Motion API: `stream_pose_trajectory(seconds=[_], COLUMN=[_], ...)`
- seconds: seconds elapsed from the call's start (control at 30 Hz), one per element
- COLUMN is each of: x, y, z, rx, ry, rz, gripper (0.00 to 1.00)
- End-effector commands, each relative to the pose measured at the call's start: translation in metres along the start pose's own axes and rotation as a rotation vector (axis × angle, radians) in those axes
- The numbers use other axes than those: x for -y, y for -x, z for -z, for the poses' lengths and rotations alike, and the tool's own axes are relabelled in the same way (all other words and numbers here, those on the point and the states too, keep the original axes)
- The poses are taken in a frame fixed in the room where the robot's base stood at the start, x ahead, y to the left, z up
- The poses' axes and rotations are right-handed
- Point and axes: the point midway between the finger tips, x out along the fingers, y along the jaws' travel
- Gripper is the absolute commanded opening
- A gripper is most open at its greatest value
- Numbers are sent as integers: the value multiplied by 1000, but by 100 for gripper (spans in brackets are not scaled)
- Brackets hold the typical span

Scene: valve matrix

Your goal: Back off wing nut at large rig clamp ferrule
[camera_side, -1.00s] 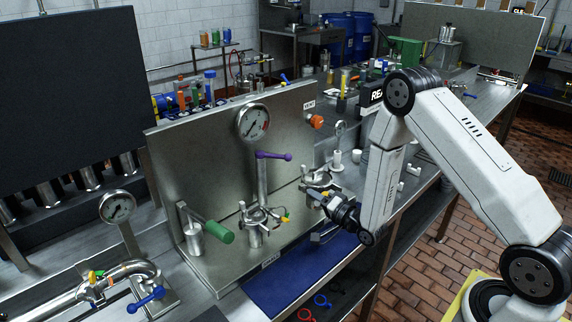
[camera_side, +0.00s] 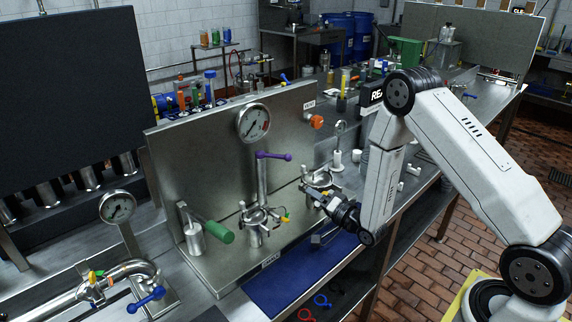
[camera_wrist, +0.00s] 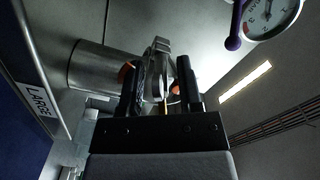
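The large rig stands at the right end of the steel panel; its round clamp (camera_side: 318,179) and pipe sit just beyond my gripper (camera_side: 316,194). In the wrist view, my gripper (camera_wrist: 160,85) has its two black fingers apart, with the steel clamp's rounded end (camera_wrist: 158,68) between and beyond them. Small orange parts, possibly the wing nut (camera_wrist: 125,72), show beside the left finger and near the right finger. The fingers hide most of the nut, and I cannot tell whether they touch it. The steel ferrule pipe (camera_wrist: 95,68) lies to the left.
A LARGE label (camera_wrist: 36,106) is on the base edge. A second clamp rig (camera_side: 258,217) with a purple handle (camera_side: 273,155) stands left of my gripper. A gauge (camera_side: 252,123) is on the panel. A blue mat (camera_side: 275,290) lies in front.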

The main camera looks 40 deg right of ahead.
Motion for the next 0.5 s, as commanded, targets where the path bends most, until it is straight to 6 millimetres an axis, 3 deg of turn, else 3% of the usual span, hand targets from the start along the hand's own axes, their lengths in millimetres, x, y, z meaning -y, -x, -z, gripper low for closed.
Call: stream_pose_trajectory(seconds=[0.27,0.5], x=[0,-1], y=[7,32], z=[0,0], rx=[0,0], ry=[0,-1], rz=[0,-3], gripper=[45,45])
